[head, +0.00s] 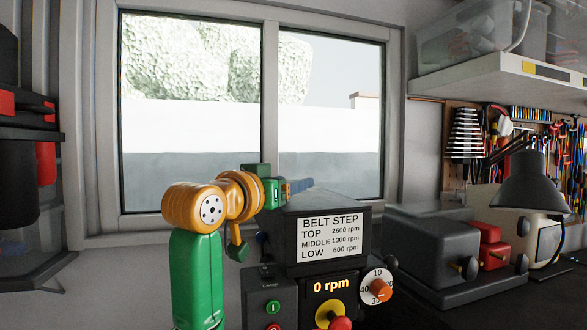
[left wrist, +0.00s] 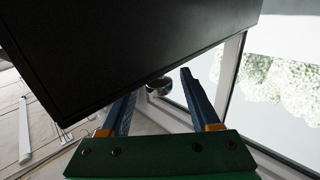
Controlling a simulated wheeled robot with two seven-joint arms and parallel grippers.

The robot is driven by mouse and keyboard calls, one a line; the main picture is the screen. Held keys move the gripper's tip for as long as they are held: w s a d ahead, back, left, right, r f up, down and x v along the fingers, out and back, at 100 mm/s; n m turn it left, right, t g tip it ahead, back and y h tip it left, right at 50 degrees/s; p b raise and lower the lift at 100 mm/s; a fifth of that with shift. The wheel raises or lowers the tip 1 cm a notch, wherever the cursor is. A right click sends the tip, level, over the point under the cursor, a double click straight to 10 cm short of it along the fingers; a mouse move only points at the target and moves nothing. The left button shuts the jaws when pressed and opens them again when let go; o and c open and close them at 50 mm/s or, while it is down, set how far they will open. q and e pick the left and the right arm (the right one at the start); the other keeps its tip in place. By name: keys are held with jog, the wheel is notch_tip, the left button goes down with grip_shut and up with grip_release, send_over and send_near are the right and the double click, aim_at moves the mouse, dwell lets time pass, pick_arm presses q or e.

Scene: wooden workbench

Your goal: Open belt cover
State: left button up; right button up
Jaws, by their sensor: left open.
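The belt cover (head: 285,223) is a dark box lid on top of the machine, with a white belt-step label on the front of the machine. It looks closed. My left gripper (head: 297,186) is at the cover's far left top corner, its blue fingers partly hidden. In the left wrist view the cover (left wrist: 130,45) fills the upper part as a black panel. A small round metallic knob (left wrist: 158,87) shows at its edge, between the open blue fingers of my left gripper (left wrist: 160,84). I cannot tell whether either finger touches it. My right gripper is not in view.
The machine's control panel (head: 330,285) has a 0 rpm display, coloured buttons and an orange dial. A grey machine with red parts (head: 440,245) and a black lamp (head: 530,182) stand to the right. A window (head: 250,110) is behind.

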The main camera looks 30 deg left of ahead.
pick_arm(q)
jog(key=shift+w+a+f, duration=0.1)
jog(key=shift+w+f, duration=0.05)
jog(key=shift+w, duration=0.4)
jog(key=shift+w+f, duration=0.15)
jog(key=shift+w, duration=0.55)
jog(key=shift+c, duration=0.4)
grip_shut()
jog(key=shift+r, duration=0.15)
